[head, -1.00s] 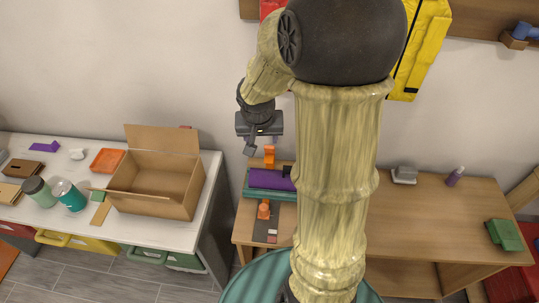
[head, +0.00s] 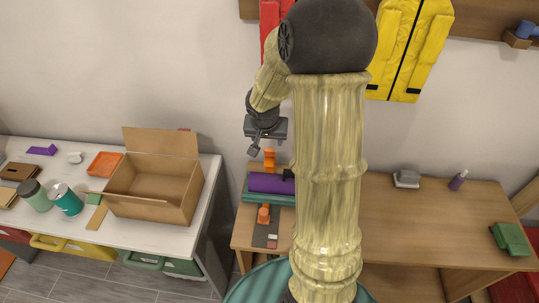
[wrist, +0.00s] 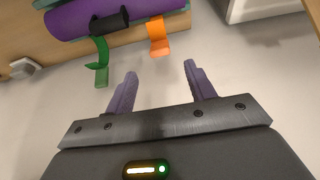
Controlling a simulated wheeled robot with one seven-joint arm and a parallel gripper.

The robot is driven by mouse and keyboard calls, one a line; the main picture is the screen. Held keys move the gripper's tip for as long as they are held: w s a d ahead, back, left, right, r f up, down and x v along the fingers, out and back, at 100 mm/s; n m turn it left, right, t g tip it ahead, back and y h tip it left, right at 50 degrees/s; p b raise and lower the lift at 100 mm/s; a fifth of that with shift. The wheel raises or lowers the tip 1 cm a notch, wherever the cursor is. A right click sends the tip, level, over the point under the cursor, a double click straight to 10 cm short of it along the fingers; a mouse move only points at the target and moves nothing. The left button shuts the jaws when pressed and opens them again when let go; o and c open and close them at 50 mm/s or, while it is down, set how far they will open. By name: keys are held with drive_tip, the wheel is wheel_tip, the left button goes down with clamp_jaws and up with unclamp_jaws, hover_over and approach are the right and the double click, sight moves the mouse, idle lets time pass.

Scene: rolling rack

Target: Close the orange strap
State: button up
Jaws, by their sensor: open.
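A purple roll (head: 266,183) lies on a teal base (head: 252,196) on the wooden table; it also shows in the wrist view (wrist: 75,20). The orange strap (head: 269,157) sticks up behind the roll. Its loose end hangs off the roll in the wrist view (wrist: 158,36). Another orange piece (head: 264,214) lies at the roll's front side. My gripper (head: 254,151) is above and behind the roll in the head view. In the wrist view my gripper (wrist: 160,72) is open and empty, its fingers pointing toward the orange strap, apart from it.
A green strap (wrist: 101,62) hangs beside the orange one, near a black part (wrist: 109,22) on the roll. My arm hides part of the wooden table (head: 420,220). A cardboard box (head: 150,190) stands on the left counter.

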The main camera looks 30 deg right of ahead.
sight(269, 153)
drive_tip(key=b+x, duration=0.2)
drive_tip(key=x, duration=1)
drive_tip(key=shift+a+b, duration=0.1)
drive_tip(key=shift+b, duration=0.3)
clamp_jaws()
